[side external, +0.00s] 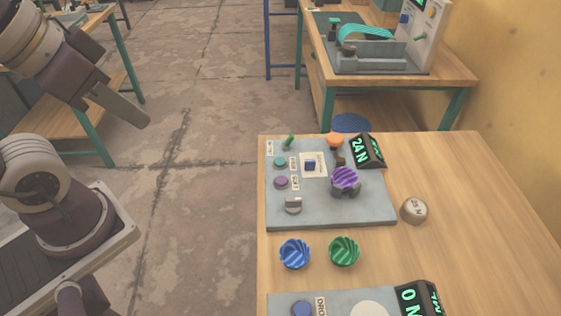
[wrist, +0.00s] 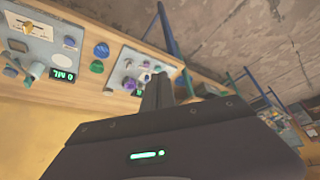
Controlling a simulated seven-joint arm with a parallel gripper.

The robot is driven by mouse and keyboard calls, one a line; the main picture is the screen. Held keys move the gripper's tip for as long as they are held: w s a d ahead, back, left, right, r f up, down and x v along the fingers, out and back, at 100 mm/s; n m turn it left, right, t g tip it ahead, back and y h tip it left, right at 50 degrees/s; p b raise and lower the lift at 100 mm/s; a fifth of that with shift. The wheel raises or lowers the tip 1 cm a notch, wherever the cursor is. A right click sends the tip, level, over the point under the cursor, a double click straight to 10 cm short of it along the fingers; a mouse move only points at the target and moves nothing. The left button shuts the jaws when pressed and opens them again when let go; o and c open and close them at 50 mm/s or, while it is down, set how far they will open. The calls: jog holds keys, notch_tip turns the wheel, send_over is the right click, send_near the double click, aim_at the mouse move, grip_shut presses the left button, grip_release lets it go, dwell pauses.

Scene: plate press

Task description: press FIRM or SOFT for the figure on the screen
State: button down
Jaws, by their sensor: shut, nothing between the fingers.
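A dark screen (side external: 367,151) reads "24 N" in green at the back right corner of a grey panel (side external: 375,212). On the panel's left side are a teal button (side external: 280,162) and a purple button (side external: 281,182). Small white labels stand beside them, too small to read, so I cannot tell which is FIRM or SOFT. A purple ribbed piece (side external: 345,179) sits on a dark holder on the panel. My gripper (side external: 140,118) is shut and empty, high at the left, well apart from the panel. Its fingers also show in the wrist view (wrist: 160,85).
A blue ribbed piece (side external: 294,253), a green ribbed piece (side external: 344,250) and a grey weight (side external: 414,210) lie on the wooden table. An orange knob (side external: 335,141) and green lever (side external: 289,142) stick up.

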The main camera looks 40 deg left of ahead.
dwell(0.4)
jog(key=w+a+m+t+y, duration=0.2)
jog(key=w+a+m+y, duration=0.3)
jog(key=w, duration=0.8)
jog(key=m+h, duration=1.1)
jog(key=m, duration=0.1)
send_over(276, 161)
notch_tip(276, 161, down, 15)
jog(key=shift+g, duration=0.3)
jog(key=shift+f, duration=0.1)
notch_tip(276, 161, down, 9)
jog(key=shift+r, duration=0.1)
